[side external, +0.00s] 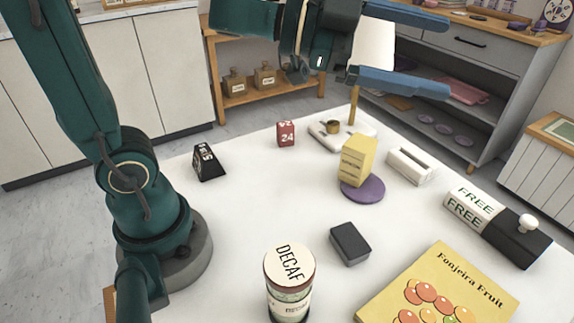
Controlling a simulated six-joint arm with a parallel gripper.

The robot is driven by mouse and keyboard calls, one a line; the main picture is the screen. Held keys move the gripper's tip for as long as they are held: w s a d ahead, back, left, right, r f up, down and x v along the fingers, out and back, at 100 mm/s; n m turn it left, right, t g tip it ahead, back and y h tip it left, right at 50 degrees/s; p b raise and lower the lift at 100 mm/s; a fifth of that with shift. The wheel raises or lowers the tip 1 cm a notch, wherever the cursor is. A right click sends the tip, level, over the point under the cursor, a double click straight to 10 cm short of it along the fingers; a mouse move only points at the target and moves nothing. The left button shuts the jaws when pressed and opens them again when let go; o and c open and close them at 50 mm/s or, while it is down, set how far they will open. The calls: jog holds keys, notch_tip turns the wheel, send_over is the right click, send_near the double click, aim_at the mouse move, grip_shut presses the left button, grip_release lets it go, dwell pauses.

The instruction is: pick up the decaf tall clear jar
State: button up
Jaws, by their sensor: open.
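The decaf jar (290,288) stands upright at the near edge of the white table, with a round cream lid marked DECAF and a label on its side. Its bottom is close to the lower picture edge. My gripper (447,55) is high up at the top of the picture, with two blue fingers spread apart. It is open, with no object seen held between the fingers, and it is well away from the jar.
The white table (255,205) has clear room left of centre. Near the jar are a dark block (350,243) and a yellow fruit book (440,290). Farther back are a yellow box (357,160) on a purple disc (362,190), a red 24 block (286,133) and a black-and-white FREE box (495,225).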

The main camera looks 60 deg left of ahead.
jog(key=s+d+f+m+g+h, duration=0.4)
jog(key=s+d+f+m+g, duration=0.15)
jog(key=s+g, duration=0.35)
jog(key=m+g+y, duration=0.1)
jog(key=m+g, duration=0.1)
jog(key=g, duration=0.7)
send_over(294, 306)
jog(key=w+a, duration=0.1)
jog(key=a, duration=0.4)
notch_tip(294, 306, down, 3)
jog(key=shift+t, duration=0.3)
jog(key=f, duration=1.3)
jog(key=shift+w+d+f, duration=0.25)
jog(key=shift+w+f, duration=0.05)
jog(key=shift+s+d+f, duration=0.15)
jog(key=shift+d+f, duration=0.1)
jog(key=shift+f, duration=0.1)
jog(key=shift+x, duration=2.25)
grip_shut()
